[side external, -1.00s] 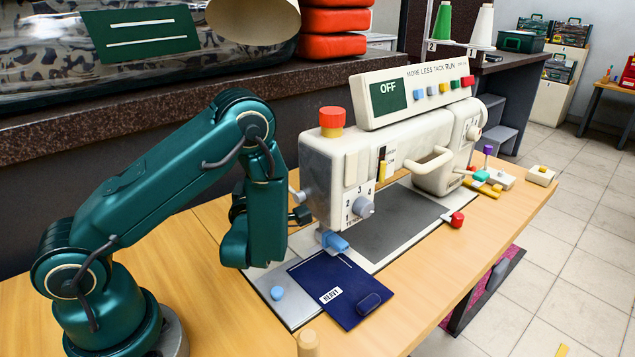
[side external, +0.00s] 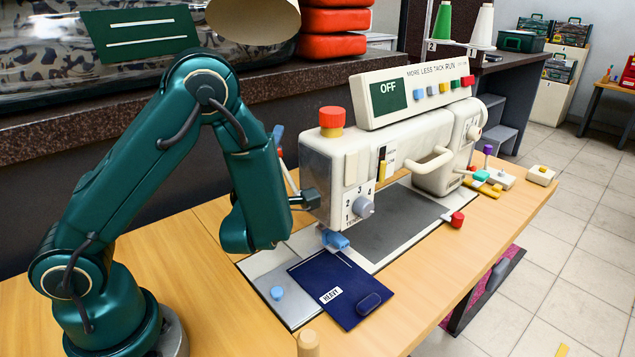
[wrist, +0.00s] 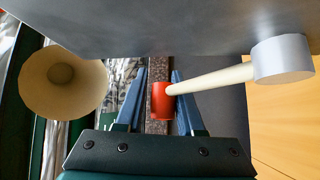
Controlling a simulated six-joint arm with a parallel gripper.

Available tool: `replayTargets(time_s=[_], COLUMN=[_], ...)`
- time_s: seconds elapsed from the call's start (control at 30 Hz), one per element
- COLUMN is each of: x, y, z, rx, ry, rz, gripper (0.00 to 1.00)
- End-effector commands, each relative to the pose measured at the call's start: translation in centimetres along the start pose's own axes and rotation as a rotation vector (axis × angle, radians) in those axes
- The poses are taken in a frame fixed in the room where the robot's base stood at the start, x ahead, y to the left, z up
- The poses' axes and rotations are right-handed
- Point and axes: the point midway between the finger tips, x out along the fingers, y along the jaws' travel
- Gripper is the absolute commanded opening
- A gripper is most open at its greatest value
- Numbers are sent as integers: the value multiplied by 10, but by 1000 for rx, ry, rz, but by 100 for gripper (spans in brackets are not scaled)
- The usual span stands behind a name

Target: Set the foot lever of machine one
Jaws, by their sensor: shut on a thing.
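The sewing machine (side external: 400,150) stands on the wooden table with its panel reading OFF. In the wrist view a lever with a cream rod (wrist: 212,79) runs from a grey round hub (wrist: 283,58) to a red end (wrist: 162,100). My gripper (wrist: 159,74) has its two blue fingers on either side of the red end, shut on it. In the side view the cream rod (side external: 291,180) leans up and left behind the machine's near end, and a blue fingertip of my gripper (side external: 278,133) shows at its top. My arm hides most of the gripper there.
A navy pad marked HEAVY (side external: 345,291) lies before the machine. A dark counter (side external: 150,108) runs behind, carrying a bagged comforter (side external: 35,38) and a stack of red bundles (side external: 334,20). A beige lamp-like shade (side external: 254,18) hangs above it.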

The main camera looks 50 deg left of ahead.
Motion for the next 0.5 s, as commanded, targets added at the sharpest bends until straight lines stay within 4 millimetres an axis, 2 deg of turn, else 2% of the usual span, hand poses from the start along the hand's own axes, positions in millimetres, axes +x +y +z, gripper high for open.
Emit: replayTargets(time_s=[0.03, 0.4, 0.43, 0.47, 0.5], x=[0, 0, 0, 0, 0], y=[13, 13, 13, 14, 13], z=[5, 5, 5, 5, 5], rx=[-19, -22, -22, -22, -22], ry=[-9, -9, -9, -9, -8], rz=[45, 46, 46, 46, 45], gripper=[0, 0, 46, 58, 58])
